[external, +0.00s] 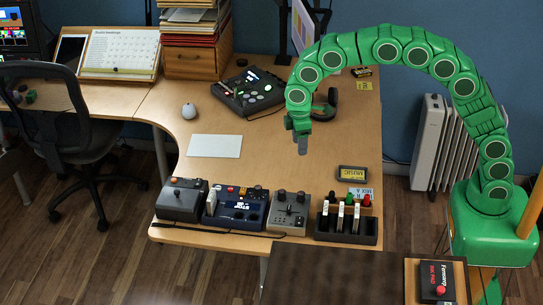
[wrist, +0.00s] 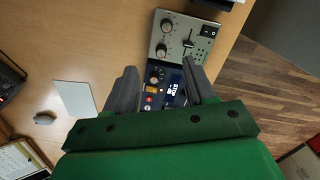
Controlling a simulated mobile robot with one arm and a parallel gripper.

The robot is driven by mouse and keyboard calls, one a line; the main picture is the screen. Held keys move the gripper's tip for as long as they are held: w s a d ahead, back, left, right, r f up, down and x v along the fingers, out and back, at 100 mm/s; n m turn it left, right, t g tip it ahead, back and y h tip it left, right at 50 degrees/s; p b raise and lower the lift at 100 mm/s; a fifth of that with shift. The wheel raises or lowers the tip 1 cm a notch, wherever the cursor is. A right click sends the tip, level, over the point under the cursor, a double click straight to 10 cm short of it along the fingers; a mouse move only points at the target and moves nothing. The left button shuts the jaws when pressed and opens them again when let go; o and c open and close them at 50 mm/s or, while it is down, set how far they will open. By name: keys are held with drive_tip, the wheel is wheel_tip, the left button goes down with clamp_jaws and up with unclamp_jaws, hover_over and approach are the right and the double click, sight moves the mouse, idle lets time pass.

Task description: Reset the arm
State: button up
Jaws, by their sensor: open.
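My green arm arches up from its base at the right and reaches left over the wooden desk (external: 340,150). My gripper (external: 302,148) hangs pointing down above the desk, clear of its surface. In the wrist view my gripper (wrist: 160,82) shows two grey fingers spread apart with nothing held between them. Beyond the fingers lie a dark blue control box (wrist: 172,84) and a grey box with knobs (wrist: 185,38) on the desk.
Along the desk's front edge stand a grey joystick box (external: 182,200), the blue box (external: 237,207), the grey knob box (external: 288,212) and a black switch rack (external: 346,222). A white sheet (external: 215,146) and mouse (external: 189,111) lie left. A black control panel (external: 248,92) stands behind.

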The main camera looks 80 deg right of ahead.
drive_tip(key=s+r+m, duration=0.1)
drive_tip(key=s+r, duration=0.2)
drive_tip(key=s, duration=0.5)
drive_tip(key=s+a+r+m, duration=0.1)
drive_tip(key=s+r, duration=0.2)
drive_tip(key=s, duration=0.5)
drive_tip(key=s+r+m, duration=0.1)
drive_tip(key=s+r, duration=0.3)
drive_tip(key=s, duration=0.5)
drive_tip(key=s+a+f+m+g, duration=0.1)
drive_tip(key=s+f, duration=0.1)
drive_tip(key=s, duration=2.1)
drive_tip(key=shift+f, duration=0.2)
drive_tip(key=shift+a, duration=0.1)
